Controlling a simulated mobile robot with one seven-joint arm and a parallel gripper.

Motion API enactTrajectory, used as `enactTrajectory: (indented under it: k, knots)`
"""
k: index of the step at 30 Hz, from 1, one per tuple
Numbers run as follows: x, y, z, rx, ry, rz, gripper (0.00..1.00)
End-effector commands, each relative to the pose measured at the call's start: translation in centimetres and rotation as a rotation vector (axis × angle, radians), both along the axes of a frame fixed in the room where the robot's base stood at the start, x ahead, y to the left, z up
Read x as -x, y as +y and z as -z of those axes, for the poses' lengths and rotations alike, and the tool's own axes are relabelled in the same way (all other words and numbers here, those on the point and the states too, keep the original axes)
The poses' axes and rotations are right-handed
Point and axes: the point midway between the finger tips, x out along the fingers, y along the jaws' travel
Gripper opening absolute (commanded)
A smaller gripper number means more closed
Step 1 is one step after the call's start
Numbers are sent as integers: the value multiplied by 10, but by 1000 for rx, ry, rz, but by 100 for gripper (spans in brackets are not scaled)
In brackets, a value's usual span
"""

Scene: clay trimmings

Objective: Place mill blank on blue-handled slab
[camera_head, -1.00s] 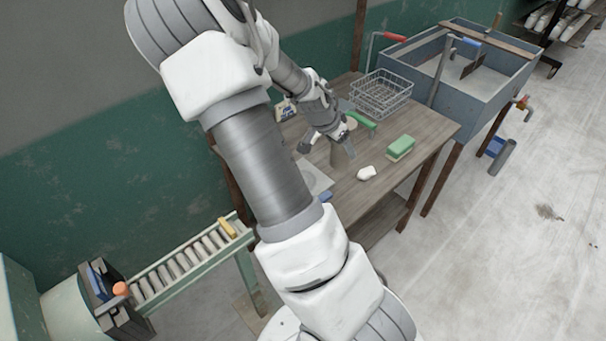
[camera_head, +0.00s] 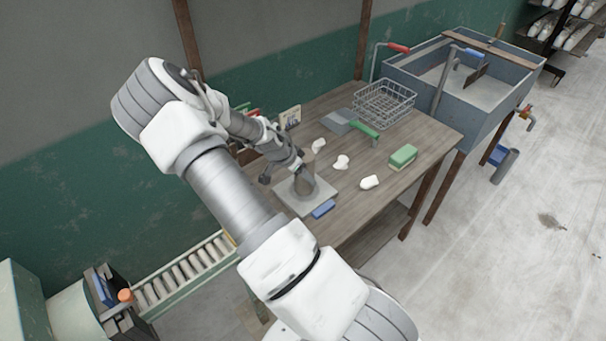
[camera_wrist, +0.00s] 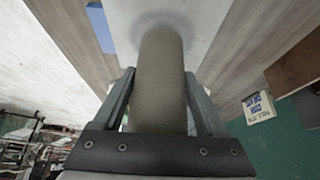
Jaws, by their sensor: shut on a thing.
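The mill blank (camera_head: 303,183) is a plain grey-brown clay cylinder. My gripper (camera_head: 284,172) is shut on it, with one finger on each side in the wrist view (camera_wrist: 160,100). The blue-handled slab (camera_head: 284,198) is a pale grey plate at the near left of the table, with its blue handle (camera_head: 323,209) toward the front edge. The blank stands roughly upright over the slab's middle. In the wrist view the slab (camera_wrist: 205,18) lies right at the blank's far end. I cannot tell whether the blank touches it.
Several white lumps, one of them (camera_head: 341,162) near mid-table, lie right of the slab. A green sponge block (camera_head: 403,155), a grey slab with a green handle (camera_head: 364,130) and a wire basket (camera_head: 385,103) are farther right. A card (camera_head: 290,116) stands behind.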

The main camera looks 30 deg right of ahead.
Motion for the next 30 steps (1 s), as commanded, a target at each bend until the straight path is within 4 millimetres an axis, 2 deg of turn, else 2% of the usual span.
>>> enactTrajectory:
  k: [12, 13, 16, 17, 25, 30]
  knots:
    - [0, -1, 10, 2, -2, 0, 0]
    - [0, 0, 9, 0, 0, 0, 80]
    - [0, 0, 9, 0, 0, 0, 98]
    - [0, 0, 9, 0, 0, 0, 100]
    - [0, 0, 7, 0, 0, 0, 100]
    - [0, 9, -10, 1, -3, -3, 100]
